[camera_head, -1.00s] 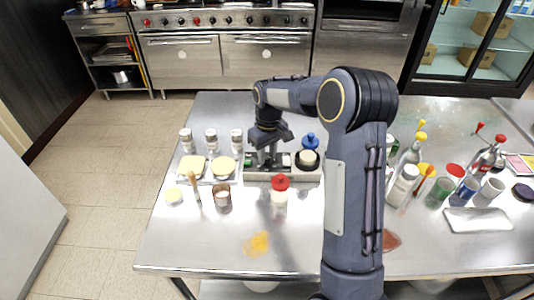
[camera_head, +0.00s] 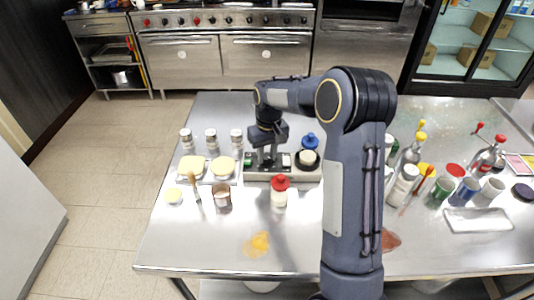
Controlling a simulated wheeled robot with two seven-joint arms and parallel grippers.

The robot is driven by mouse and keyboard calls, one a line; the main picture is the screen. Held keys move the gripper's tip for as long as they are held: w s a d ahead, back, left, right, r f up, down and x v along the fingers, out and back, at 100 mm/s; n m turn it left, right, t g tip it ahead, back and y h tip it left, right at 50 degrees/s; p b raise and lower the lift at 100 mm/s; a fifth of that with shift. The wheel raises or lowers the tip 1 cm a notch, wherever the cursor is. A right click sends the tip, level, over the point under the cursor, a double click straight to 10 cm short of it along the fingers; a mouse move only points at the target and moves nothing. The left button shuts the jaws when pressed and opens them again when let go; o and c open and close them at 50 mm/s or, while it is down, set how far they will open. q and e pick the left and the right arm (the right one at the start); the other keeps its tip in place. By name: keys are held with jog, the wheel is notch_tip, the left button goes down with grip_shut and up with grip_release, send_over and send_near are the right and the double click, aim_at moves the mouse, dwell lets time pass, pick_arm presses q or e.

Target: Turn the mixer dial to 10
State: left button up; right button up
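A low grey unit (camera_head: 283,177) lies on the steel table below my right gripper; it looks like the mixer base. A round black-rimmed part with a pale top (camera_head: 307,158) sits at its right end, and a small green spot shows at its left end. I cannot make out a dial scale or a number. My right gripper (camera_head: 267,163) points down at the left-middle part of the unit, with its fingertips at or just above it. The fingers are too small to tell whether they hold the dial. My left gripper is not in view.
A blue-capped container (camera_head: 310,141) stands behind the unit and a red-capped jar (camera_head: 280,191) in front. Shakers, yellow-topped tubs and a brown cup (camera_head: 221,196) stand left. Bottles and cups crowd the right.

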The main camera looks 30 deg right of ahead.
aim_at(268, 156)
jog(key=o, duration=0.4)
jog(key=shift+o, duration=0.2)
notch_tip(268, 156, up, 8)
jog(key=shift+d+f, duration=0.1)
jog(key=shift+d, duration=0.05)
dwell(0.5)
